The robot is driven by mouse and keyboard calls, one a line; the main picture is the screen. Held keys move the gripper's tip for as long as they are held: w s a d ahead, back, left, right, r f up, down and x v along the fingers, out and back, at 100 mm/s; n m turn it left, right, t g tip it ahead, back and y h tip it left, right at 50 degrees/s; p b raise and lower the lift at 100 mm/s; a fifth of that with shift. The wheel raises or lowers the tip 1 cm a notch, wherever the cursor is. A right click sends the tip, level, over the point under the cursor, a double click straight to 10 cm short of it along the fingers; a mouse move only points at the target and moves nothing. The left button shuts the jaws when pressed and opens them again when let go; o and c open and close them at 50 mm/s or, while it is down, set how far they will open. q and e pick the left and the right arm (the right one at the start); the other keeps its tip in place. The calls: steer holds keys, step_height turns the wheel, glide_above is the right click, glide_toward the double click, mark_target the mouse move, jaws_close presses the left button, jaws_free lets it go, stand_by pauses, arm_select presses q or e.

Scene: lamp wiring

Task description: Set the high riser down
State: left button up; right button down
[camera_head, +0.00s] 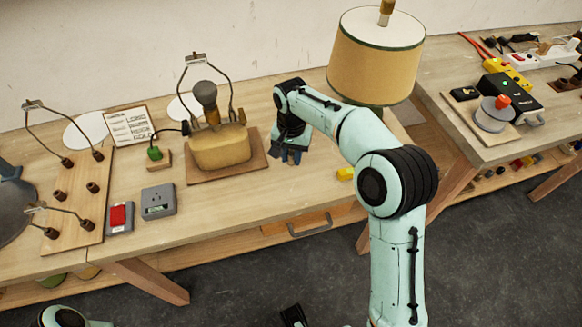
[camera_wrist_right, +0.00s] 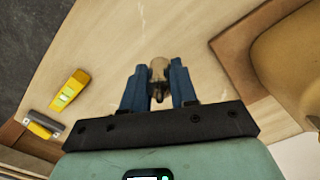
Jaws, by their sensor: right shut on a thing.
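My right gripper (camera_head: 291,156) is low over the bench, just right of the lamp base, and the arm partly covers it in the head view. In the right wrist view its blue fingers (camera_wrist_right: 159,88) are shut on a small tan piece with a darker metal end, which I take to be the high riser (camera_wrist_right: 158,72). Wood bench top (camera_wrist_right: 150,30) shows behind the piece. I cannot tell whether the piece touches the bench. In the head view the riser is too small and covered to make out. My left gripper does not show clearly.
A tan lamp base (camera_head: 221,148) with a harp stands on a brown board (camera_head: 256,163) left of the gripper. A yellow block (camera_head: 345,173) lies to its right. A large shaded lamp (camera_head: 376,62) stands behind. Bare bench lies in front, above a drawer handle (camera_head: 310,227).

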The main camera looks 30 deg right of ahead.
mark_target(291, 173)
steer(key=shift+f+b, duration=0.35)
steer(key=shift+f, duration=2.15)
steer(key=c, duration=0.9)
jaws_free()
steer(key=shift+f, duration=0.1)
step_height(291, 173, up, 12)
steer(key=shift+r+p, duration=0.15)
steer(key=shift+p, duration=0.95)
